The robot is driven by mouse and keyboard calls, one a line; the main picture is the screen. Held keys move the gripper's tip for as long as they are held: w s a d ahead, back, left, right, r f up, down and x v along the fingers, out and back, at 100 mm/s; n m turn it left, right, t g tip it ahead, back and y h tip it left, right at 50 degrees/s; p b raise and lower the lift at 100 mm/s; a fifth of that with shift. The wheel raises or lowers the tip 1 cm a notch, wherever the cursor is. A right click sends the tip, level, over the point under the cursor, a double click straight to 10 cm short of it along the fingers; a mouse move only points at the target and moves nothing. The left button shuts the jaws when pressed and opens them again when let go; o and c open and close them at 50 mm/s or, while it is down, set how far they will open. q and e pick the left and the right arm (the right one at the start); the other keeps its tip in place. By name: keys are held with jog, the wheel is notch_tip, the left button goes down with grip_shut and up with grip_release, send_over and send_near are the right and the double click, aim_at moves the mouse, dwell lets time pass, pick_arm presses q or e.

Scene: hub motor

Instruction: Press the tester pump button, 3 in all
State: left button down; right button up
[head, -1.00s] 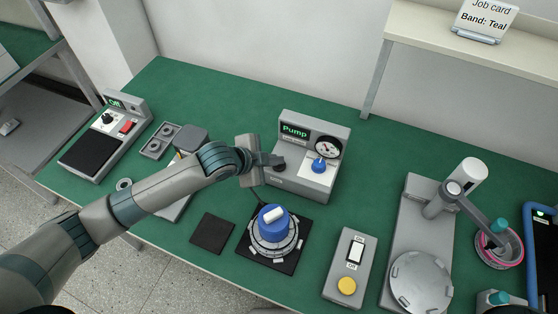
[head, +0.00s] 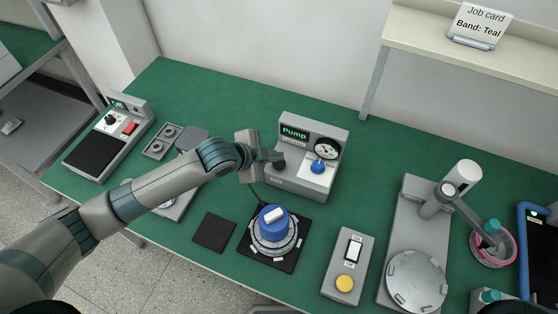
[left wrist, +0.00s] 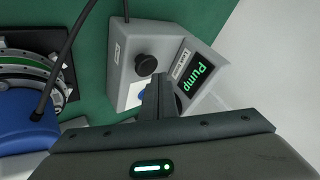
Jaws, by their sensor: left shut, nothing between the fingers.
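The grey tester (head: 310,181) with the green "Pump" display (head: 294,133) stands on the green bench, in the middle of the head view. The right gripper is not in view.
A blue-topped hub motor (head: 273,224) on a black pad stands close in front, with a cable rising near my gripper. A switch box (head: 347,270) with a yellow button stands right of it. A grey press-like stand (head: 415,240) is farther right. A shelf (head: 450,50) overhangs behind.

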aim_at(276, 166)
pick_arm(q)
notch_tip(276, 166, up, 3)
jog(key=p, duration=0.3)
jog(key=shift+r+p, duration=0.8)
jog(key=shift+r, duration=0.25)
jog(key=shift+s, duration=0.1)
